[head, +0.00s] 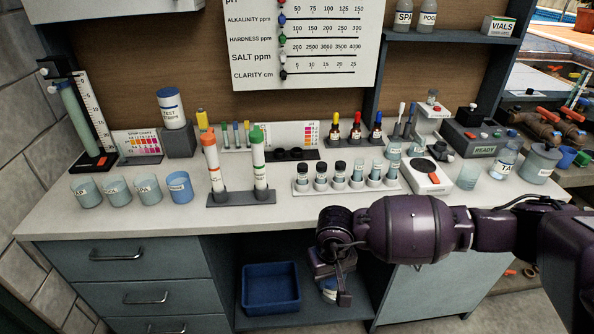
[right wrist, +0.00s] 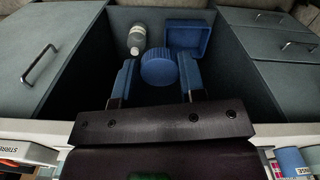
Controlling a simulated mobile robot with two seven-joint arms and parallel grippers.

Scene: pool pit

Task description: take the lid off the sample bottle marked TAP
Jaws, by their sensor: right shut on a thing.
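What is beneath the lid is hidden. My left gripper is not in view.
A blue bin (head: 270,287) sits in the open bay, with a labelled grey bottle (right wrist: 137,38) beside it. Capped vials (head: 340,175), cups (head: 149,190) and a grey jar (head: 541,163) crowd the counter. The counter edge (head: 130,228) lies above the bay.

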